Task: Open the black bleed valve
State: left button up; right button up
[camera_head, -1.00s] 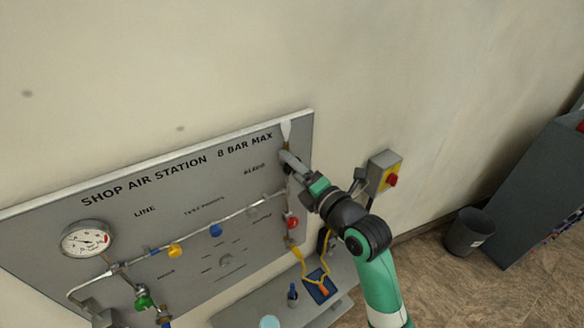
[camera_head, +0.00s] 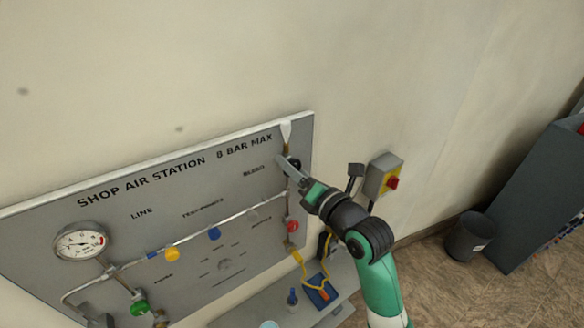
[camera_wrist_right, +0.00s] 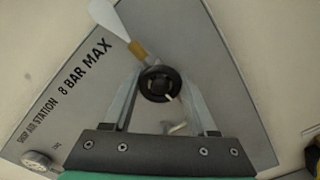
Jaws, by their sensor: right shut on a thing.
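The black bleed valve (camera_head: 294,163) is a round black knob near the right edge of the grey panel, below a white tapered piece. In the right wrist view the knob (camera_wrist_right: 159,84) sits between the two fingertips, with a small light pointer mark on its face. My right gripper (camera_wrist_right: 161,88) is shut on the knob, one finger on each side. In the head view the right gripper (camera_head: 289,166) reaches the panel from the lower right and partly covers the pipework there. My left gripper is not in view.
A red knob (camera_head: 292,226) is below the gripper, with blue (camera_head: 214,233), yellow (camera_head: 172,254) and green (camera_head: 139,307) ones further left. A gauge (camera_head: 80,243) is at the left. A shelf (camera_head: 262,309) is below.

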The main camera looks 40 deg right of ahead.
jog(key=o, duration=1.4)
jog(key=shift+c, duration=0.2)
jog(key=shift+s, duration=0.3)
jog(key=s+a+p, duration=0.2)
jog(key=s+p, duration=0.3)
jog(key=s, duration=0.6)
